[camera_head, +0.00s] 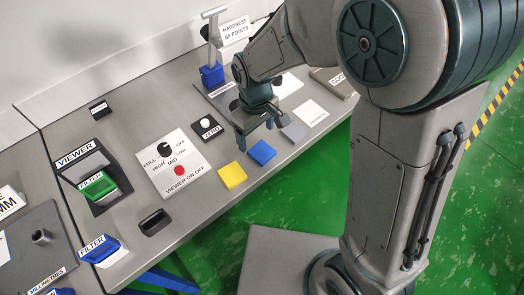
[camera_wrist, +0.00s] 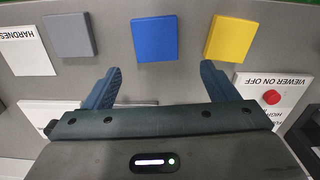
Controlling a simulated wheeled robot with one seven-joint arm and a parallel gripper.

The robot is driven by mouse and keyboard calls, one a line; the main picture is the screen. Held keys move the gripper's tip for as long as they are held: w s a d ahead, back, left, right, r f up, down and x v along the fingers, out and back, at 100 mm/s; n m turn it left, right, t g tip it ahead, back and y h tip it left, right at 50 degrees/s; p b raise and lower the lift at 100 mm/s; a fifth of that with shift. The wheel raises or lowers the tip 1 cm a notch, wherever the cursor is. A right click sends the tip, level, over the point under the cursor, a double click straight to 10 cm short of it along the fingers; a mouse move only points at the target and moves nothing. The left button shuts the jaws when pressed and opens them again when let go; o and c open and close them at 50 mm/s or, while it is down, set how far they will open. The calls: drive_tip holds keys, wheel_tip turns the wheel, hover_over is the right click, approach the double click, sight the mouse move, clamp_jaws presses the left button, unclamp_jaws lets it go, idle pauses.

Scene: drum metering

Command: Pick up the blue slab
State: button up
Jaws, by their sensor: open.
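The blue slab (camera_head: 262,153) lies flat near the front edge of the grey bench, just right of the yellow slab (camera_head: 232,175). In the wrist view the blue slab (camera_wrist: 154,39) sits ahead of my gripper, roughly centred between its fingers. My gripper (camera_head: 258,140) is open and empty above the bench, close behind the blue slab in the head view. In the wrist view my gripper (camera_wrist: 158,82) has its two fingers spread wide and touches no slab. The yellow slab also shows in the wrist view (camera_wrist: 230,39).
A grey slab (camera_wrist: 69,37) lies on the blue slab's other side from the yellow one. A white panel (camera_head: 174,165) with a red button and dial is left of the slabs. A zero knob plate (camera_head: 207,126) stands behind them. The bench's front edge (camera_head: 245,195) is close.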

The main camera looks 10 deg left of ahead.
sight(259, 149)
drive_tip(key=shift+d+f+p, duration=0.2)
drive_tip(key=shift+f+p, duration=0.05)
drive_tip(key=shift+f, duration=1.3)
drive_tip(key=shift+d+f+p, duration=0.2)
drive_tip(key=shift+f, duration=1.35)
drive_tip(key=c, duration=1.1)
